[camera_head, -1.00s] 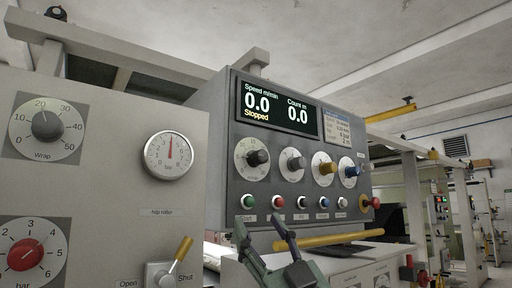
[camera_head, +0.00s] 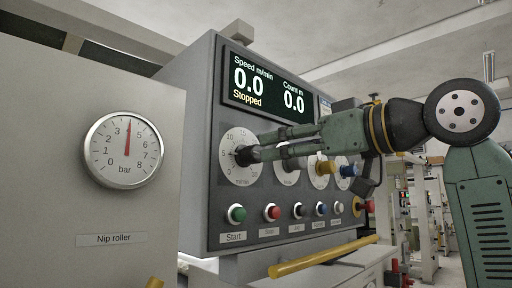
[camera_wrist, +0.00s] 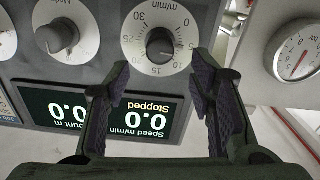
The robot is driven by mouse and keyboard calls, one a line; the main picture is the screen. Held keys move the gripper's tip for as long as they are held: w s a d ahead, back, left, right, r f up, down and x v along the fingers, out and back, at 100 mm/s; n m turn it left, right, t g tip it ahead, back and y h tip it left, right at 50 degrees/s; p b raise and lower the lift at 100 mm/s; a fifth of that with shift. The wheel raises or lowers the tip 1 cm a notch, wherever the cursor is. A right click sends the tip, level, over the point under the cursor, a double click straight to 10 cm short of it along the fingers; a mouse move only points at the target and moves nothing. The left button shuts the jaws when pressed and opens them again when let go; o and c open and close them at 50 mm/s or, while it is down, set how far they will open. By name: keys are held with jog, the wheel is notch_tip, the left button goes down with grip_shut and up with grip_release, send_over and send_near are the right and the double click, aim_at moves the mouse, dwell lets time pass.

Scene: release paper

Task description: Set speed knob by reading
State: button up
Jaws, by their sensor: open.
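The speed knob (camera_wrist: 160,43) is black on a white round dial marked m/min; the dial (camera_head: 232,170) shows in the head view at the left of the panel. The display (camera_head: 268,88) reads speed 0.0 m/min, count 0.0, Stopped. My gripper (camera_head: 246,155) reaches in from the right with its fingertips at the speed knob. In the wrist view, upside down, the open fingers stand apart on either side below the knob. Whether they touch it I cannot tell. The fingers partly hide the dial in the head view.
A grey knob (camera_wrist: 55,36) sits beside the speed dial. Below are several push buttons, including green Start (camera_head: 236,213) and red Stop (camera_head: 272,212). A yellow bar (camera_head: 322,257) juts out under the panel. A nip roller gauge (camera_head: 123,149) is at left.

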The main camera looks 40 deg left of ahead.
aim_at(259, 152)
jog(key=a, duration=0.2)
jog(key=a+p, duration=0.1)
jog(key=a, duration=0.4)
jog(key=shift+w+p, duration=0.3)
jog(key=shift+c, duration=0.5)
jog(key=c, duration=1.1)
